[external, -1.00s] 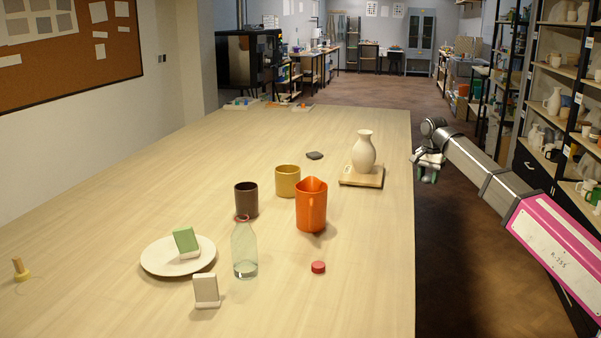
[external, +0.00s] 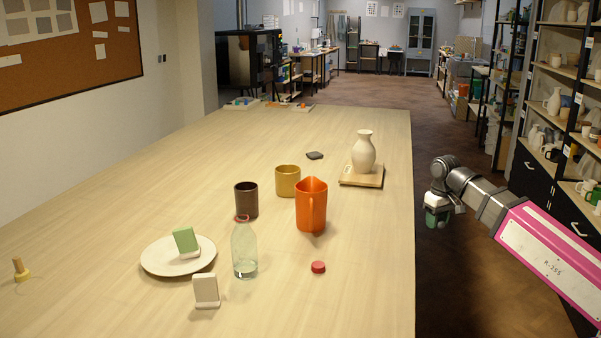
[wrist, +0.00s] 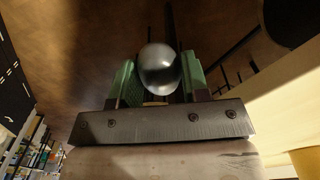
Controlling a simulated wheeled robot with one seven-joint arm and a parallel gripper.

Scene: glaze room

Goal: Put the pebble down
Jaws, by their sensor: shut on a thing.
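My gripper (external: 437,218) hangs beside the right edge of the long table, over the floor. In the wrist view, its two green-padded fingers are shut on a smooth, shiny grey rounded pebble (wrist: 160,70). The pebble sits between the fingers with its near face showing; brown floor lies behind it. In the external view the pebble cannot be made out between the fingers.
The pale wooden table (external: 120,215) holds a vase (external: 364,152) on a board (external: 348,179), a small dark flat thing (external: 314,155), an orange jug (external: 311,208), a red cap (external: 318,267), cups, a bottle and a plate. Shelves (external: 556,140) stand right. The table's far part is mostly clear.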

